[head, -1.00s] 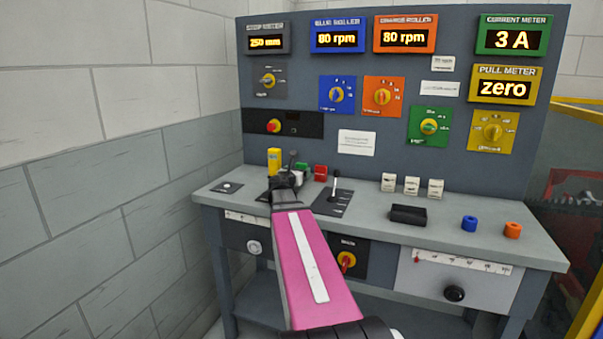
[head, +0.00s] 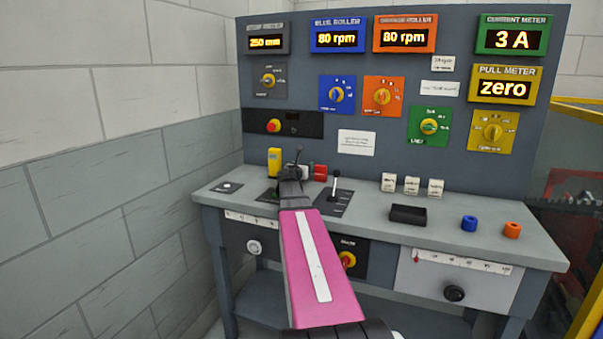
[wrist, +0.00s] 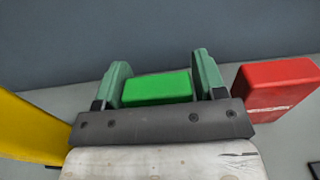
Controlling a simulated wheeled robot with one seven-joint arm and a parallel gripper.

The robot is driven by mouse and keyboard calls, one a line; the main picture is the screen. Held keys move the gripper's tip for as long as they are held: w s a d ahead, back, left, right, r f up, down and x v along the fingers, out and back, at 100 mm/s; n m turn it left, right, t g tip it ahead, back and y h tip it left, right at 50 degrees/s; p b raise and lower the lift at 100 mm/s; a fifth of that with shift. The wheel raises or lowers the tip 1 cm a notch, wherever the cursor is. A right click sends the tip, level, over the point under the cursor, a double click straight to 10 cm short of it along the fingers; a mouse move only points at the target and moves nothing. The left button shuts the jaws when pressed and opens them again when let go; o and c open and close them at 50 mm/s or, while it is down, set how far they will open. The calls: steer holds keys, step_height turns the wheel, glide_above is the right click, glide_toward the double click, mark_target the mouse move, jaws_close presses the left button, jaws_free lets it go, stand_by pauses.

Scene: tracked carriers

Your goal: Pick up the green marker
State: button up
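The green marker (wrist: 158,88) is a bright green block on the bench top. In the wrist view it sits between the two green-padded fingers of my gripper (wrist: 162,72), a little beyond the dark palm bar. The fingers stand apart on either side of it, with a slim gap at the right finger; contact on the left is unclear. In the head view my gripper (head: 292,168) is over the back left of the bench and hides most or all of the green marker.
A red block (head: 320,172) stands just right of my gripper, also close in the wrist view (wrist: 275,85). A yellow block (head: 274,162) stands to the left. A lever (head: 335,186) rises nearby on the right. The grey panel (head: 225,90) closes off the back.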

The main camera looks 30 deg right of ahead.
steer(key=c, duration=0.5)
steer(key=shift+c, duration=0.2)
steer(key=shift+r, duration=0.15)
